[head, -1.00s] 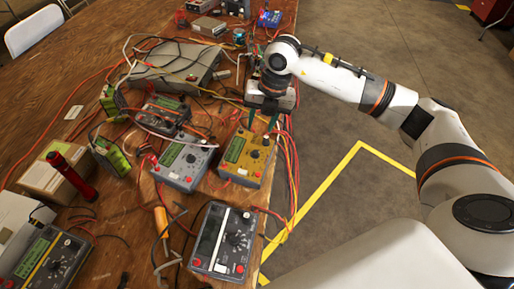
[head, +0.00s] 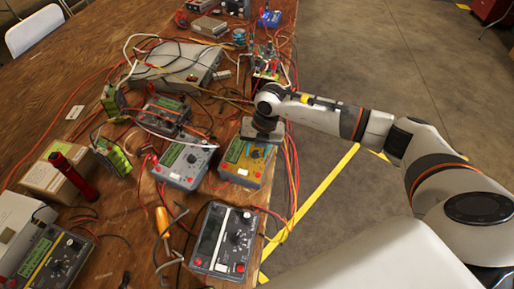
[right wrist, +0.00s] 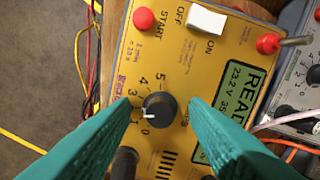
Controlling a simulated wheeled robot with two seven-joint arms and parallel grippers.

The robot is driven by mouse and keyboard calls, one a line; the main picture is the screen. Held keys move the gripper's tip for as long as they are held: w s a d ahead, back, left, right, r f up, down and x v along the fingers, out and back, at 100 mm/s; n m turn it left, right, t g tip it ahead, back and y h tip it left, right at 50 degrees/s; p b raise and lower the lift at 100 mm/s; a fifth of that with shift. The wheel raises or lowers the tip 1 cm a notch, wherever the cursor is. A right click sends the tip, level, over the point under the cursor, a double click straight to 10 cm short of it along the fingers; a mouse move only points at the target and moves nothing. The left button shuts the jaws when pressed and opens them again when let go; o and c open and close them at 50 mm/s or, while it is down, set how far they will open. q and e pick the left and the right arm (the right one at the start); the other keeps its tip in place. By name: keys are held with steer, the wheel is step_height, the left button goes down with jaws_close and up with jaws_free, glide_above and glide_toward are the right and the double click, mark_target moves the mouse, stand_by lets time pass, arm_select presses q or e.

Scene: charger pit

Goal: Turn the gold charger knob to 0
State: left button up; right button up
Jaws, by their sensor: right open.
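The gold charger (head: 236,172) lies near the table's right edge, and its yellow face fills most of the right wrist view (right wrist: 180,65). Its black knob (right wrist: 160,110) has a white pointer mark on the left side, which appears directed near the 1. The 0 is printed just below that on the dial. My right gripper (right wrist: 156,108) is open, with a teal finger on each side of the knob; contact cannot be made out. In the head view my right gripper (head: 258,138) is over the charger's upper part, hiding the knob. My left gripper is not in view.
On the charger face are a red START button (right wrist: 144,19), a white switch (right wrist: 206,19) and a display (right wrist: 235,85). A grey charger (head: 186,166) stands at its left, a dark-faced one (head: 222,240) nearer me. Red and yellow cables (head: 291,180) hang off the table edge.

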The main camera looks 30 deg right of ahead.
jaws_close()
stand_by(0.3)
steer(key=n+b, duration=0.3)
steer(key=n, duration=0.2)
steer(key=shift+f+n, duration=0.1)
steer(key=shift+n, duration=0.2)
steer(key=n+b, duration=0.3)
steer(key=n, duration=0.1)
steer(key=shift+h, duration=0.3)
steer(key=shift+n+b, duration=0.65)
steer(key=shift+n, duration=0.45)
